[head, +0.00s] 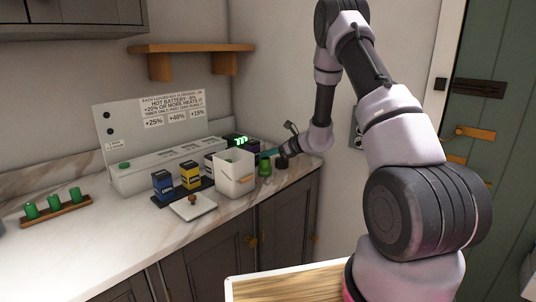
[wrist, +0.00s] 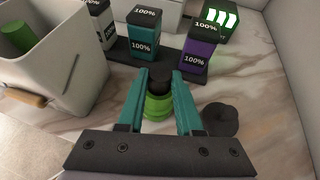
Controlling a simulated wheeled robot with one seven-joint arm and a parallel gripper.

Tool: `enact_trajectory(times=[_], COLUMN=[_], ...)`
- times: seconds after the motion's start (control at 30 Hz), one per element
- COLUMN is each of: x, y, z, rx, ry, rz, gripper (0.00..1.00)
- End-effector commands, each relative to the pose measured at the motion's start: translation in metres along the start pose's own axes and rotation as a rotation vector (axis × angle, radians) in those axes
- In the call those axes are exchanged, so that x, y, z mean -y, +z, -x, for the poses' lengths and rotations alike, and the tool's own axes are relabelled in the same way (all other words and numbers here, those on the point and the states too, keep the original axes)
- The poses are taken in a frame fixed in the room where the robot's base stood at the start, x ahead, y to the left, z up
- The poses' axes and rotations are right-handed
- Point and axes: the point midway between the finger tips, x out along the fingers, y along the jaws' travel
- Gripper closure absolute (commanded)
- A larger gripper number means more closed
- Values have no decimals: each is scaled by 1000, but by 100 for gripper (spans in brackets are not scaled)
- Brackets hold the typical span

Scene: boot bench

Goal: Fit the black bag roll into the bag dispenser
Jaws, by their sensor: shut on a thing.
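My gripper (wrist: 160,80) has teal fingers and is shut on the black bag roll (wrist: 160,78), a small dark cylinder. In the head view my gripper (head: 267,153) reaches in from the right, low over the counter's far right end. A green cup-like body, apparently the bag dispenser (wrist: 158,106), stands directly below the roll; it also shows in the head view (head: 265,168). The fingers partly hide it, and I cannot tell how far the roll sits inside it. A dark round piece (wrist: 222,118), perhaps its cap, lies just right of it.
A white bin (wrist: 62,60) with a wooden handle stands close on the left, holding a green cylinder. Battery boxes (wrist: 143,36) on a dark strip and a green-lit charger (wrist: 215,18) stand behind. The wall (wrist: 291,60) is close on the right.

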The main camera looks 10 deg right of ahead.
Motion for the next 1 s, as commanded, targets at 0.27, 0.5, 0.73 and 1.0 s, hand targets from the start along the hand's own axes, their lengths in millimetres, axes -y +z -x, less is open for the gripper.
enact_trajectory(times=[0.27, 0.5, 0.73, 1.0], x=[0, 0, 1, 1], y=[1, 1, 1, 2], z=[0, 1, 24, 83], rx=[1, 1, 0, 2], ry=[0, -1, -3, -4], rz=[1, 1, 1, 1], gripper=[36, 36, 36, 36])
